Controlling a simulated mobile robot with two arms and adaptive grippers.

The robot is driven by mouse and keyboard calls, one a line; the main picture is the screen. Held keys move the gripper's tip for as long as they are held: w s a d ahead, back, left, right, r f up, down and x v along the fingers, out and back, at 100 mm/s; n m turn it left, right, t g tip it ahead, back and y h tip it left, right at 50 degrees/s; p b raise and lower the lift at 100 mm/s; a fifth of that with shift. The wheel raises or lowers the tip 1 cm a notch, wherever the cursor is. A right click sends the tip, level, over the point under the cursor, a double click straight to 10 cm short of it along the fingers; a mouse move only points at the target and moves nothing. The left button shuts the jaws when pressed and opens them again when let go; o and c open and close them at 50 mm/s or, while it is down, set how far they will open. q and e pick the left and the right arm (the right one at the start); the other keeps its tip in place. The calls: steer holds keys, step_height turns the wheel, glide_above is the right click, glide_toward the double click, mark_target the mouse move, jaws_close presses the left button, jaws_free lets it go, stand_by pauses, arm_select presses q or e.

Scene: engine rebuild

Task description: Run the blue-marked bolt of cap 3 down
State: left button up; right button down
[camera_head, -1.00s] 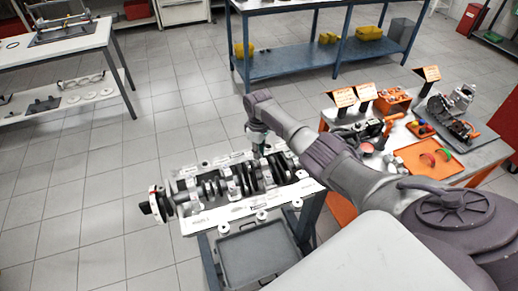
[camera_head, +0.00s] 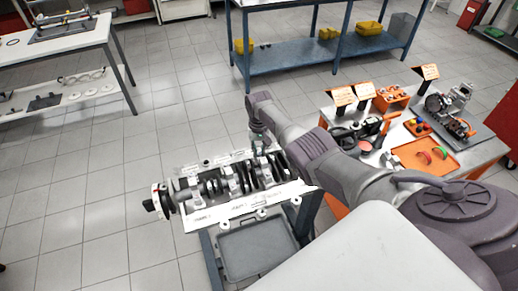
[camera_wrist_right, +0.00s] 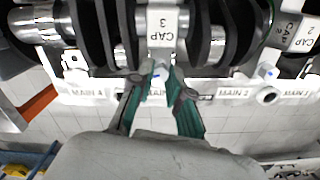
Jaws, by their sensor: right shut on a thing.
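The engine block (camera_head: 215,213) stands on a stand in the head view, with the crankshaft and bearing caps on top. Cap 3 (camera_wrist_right: 163,22) is at the top middle of the right wrist view, its label readable. My right gripper (camera_wrist_right: 155,78) has its teal-padded fingertips just below the cap. They are shut on the blue-marked bolt, whose blue mark (camera_wrist_right: 156,74) shows between them. The fingers hide most of the bolt, so its depth cannot be told. In the head view, my right gripper (camera_head: 261,146) reaches down over the far side of the block. My left gripper is out of view.
Cap 2 (camera_wrist_right: 294,28) is beside cap 3 on the right. A grey tray (camera_head: 258,250) is on the stand below the block. A side table at right holds an orange tray (camera_head: 405,157) and engine parts. Open tiled floor lies left of the stand.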

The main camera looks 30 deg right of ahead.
steer(key=shift+w+d+r+m, duration=0.1)
steer(key=shift+w+r+m, duration=0.1)
steer(key=shift+m, duration=0.45)
steer(key=shift+w+d+r+m, duration=0.1)
steer(key=shift+r+m, duration=0.05)
steer(key=shift+m, duration=0.5)
steer(key=c, duration=1.2)
jaws_free()
steer(key=shift+s+a, duration=0.1)
steer(key=shift+s, duration=0.05)
steer(key=shift+o, duration=0.5)
steer(key=shift+s+f, duration=0.1)
steer(key=shift+s, duration=0.05)
step_height(320, 180, up, 12)
